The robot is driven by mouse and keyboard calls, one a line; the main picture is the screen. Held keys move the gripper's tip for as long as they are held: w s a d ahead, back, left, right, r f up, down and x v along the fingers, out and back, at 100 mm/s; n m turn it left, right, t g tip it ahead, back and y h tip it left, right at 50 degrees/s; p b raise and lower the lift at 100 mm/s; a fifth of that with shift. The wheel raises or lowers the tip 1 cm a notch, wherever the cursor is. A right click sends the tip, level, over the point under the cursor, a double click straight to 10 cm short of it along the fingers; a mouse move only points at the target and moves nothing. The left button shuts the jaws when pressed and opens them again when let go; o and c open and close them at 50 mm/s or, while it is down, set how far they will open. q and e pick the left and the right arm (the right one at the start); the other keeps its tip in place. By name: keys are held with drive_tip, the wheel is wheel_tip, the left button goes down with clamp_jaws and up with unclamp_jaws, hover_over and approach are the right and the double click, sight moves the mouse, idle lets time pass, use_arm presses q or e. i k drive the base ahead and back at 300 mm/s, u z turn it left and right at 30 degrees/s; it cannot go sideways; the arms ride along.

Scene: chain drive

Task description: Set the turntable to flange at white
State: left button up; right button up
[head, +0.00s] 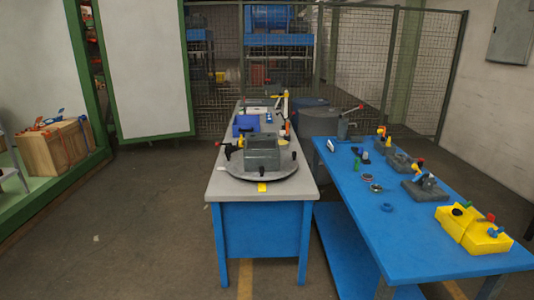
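The turntable (240,173) is a round grey disc near the front end of the blue-sided table with the grey top. A dark grey housing (263,155) sits on it, with black knobs around it and a yellow part (240,142) at its left. A yellow marker (262,187) lies at the disc's front edge. A small white-and-yellow patch (283,142) shows behind the housing, at its right. I cannot tell which side of the housing is the flange, and any marker behind it is hidden. Neither of my grippers is in view.
A blue bin (246,123) and other parts stand behind the turntable. On the right, a blue table (376,222) holds yellow blocks (472,229), grey fixtures and small parts. A floor gap separates the tables at the front. Open floor lies left of the grey-topped table.

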sight(261, 159)
drive_tip(key=z, duration=0.1)
drive_tip(key=i, duration=2.15)
drive_tip(key=z, duration=0.25)
